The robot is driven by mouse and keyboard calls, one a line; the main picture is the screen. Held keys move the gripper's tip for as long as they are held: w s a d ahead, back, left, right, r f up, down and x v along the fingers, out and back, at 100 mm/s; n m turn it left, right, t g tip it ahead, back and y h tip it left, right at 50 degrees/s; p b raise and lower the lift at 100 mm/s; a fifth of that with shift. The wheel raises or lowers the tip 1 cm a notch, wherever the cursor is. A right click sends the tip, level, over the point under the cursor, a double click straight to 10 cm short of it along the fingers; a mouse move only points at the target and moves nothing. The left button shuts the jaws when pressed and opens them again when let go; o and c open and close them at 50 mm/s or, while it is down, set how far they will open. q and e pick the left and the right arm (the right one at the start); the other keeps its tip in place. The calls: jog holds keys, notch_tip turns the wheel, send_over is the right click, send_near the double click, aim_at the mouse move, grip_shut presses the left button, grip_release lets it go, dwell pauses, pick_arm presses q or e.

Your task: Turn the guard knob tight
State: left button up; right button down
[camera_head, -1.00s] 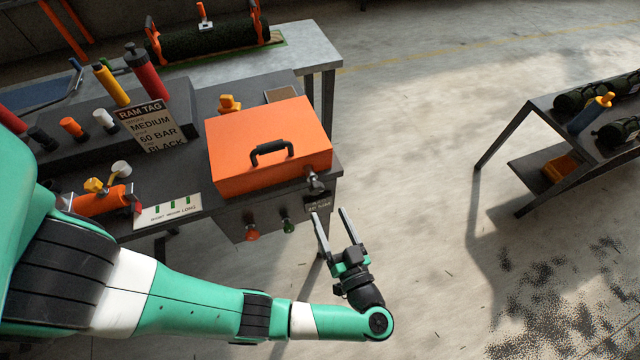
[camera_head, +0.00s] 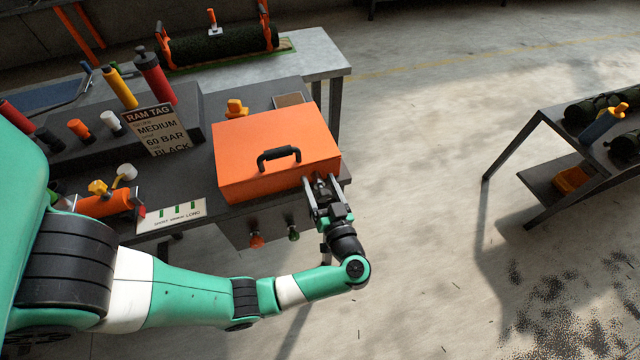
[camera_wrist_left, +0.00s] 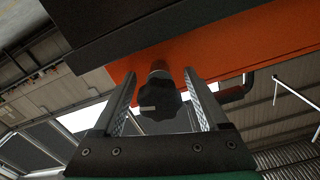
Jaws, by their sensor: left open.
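The orange guard (camera_head: 265,145) with a black handle (camera_head: 279,155) sits closed on the dark bench. Its dark lobed guard knob (camera_wrist_left: 158,98) is at the guard's front right corner and shows between my fingers in the left wrist view. My left gripper (camera_head: 319,187) is at that corner, reaching in from the front, with one finger on each side of the knob (camera_wrist_left: 160,100). The fingers are open and appear apart from the knob. In the head view the gripper mostly hides the knob. My right gripper is in neither view.
A ram tag sign (camera_head: 156,130) stands left of the guard, with several coloured cylinders behind it. A red button (camera_head: 256,241) and a green button (camera_head: 293,233) are on the bench front. A second table (camera_head: 560,150) stands at right, with clear floor between.

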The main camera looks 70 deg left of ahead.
pick_arm(q)
jog(key=shift+c, duration=0.4)
grip_shut()
